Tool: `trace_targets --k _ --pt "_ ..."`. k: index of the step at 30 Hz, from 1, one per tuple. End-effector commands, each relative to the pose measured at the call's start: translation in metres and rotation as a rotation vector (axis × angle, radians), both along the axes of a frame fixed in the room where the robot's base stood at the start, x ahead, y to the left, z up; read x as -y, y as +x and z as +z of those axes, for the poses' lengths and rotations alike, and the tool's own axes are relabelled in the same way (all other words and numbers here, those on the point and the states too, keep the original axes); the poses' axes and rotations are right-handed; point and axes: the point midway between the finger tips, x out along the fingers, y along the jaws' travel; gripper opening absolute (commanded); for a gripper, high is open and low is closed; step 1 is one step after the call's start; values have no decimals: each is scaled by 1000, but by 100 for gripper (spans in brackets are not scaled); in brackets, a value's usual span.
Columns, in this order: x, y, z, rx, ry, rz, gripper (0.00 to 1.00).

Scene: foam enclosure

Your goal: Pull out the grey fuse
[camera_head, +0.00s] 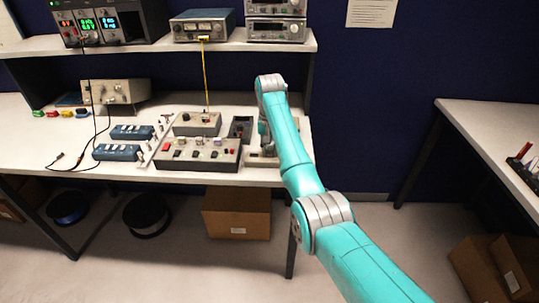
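My teal arm reaches over the right end of the workbench (75,165). Its wrist bends down behind the forearm, and my gripper (262,150) shows only as a small, partly covered shape near the bench top. Whether its fingers are open or shut, or hold anything, cannot be seen. I cannot pick out the grey fuse; it may be hidden or too small. Left of the gripper are a dark box (241,127) and a grey panel box (197,155) with red buttons and knobs. A smaller grey box (197,124) stands behind the panel box.
Two blue boxes (132,132) (117,152) and a pale strip (160,140) lie left of the panel box. A yellow cable (206,75) hangs from the shelf instruments. Black leads (95,125) lie on the left. Another table (490,135) stands right, with open floor between.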

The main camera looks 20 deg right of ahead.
Motion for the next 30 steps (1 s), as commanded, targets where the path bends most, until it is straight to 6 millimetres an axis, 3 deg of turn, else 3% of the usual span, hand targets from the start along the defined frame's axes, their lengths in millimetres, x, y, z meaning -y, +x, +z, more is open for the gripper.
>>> trace_targets --k 30 --pt "0 0 28 0 0 0 0"
